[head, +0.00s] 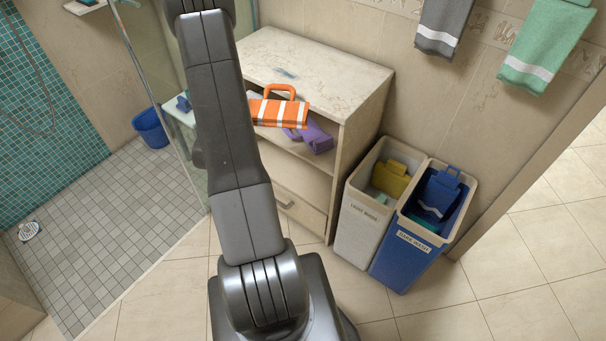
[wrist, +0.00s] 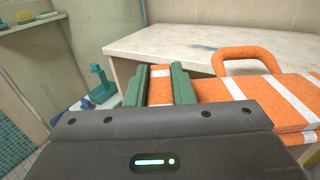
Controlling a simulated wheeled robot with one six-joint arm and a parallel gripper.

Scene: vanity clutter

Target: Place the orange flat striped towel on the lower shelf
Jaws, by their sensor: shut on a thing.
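The orange towel with white stripes (head: 280,113) is a flat folded piece with a loop handle on top. It appears in front of the upper part of the beige shelf unit (head: 348,110), near the open compartment and below the top's front edge. In the wrist view the towel (wrist: 238,88) extends right from my gripper (wrist: 160,85), whose green fingers are shut on its left part. In the head view my arm hides the gripper and the unit's left side. A purple folded towel (head: 315,138) lies on the open shelf (head: 300,153), just below and behind the orange towel.
The unit has a drawer (head: 298,208) low down. A light bin (head: 358,222) and a blue bin (head: 405,250), both holding towels, stand to its right. Grey (head: 443,25) and green (head: 545,50) towels hang on the wall. A glass shower screen stands left.

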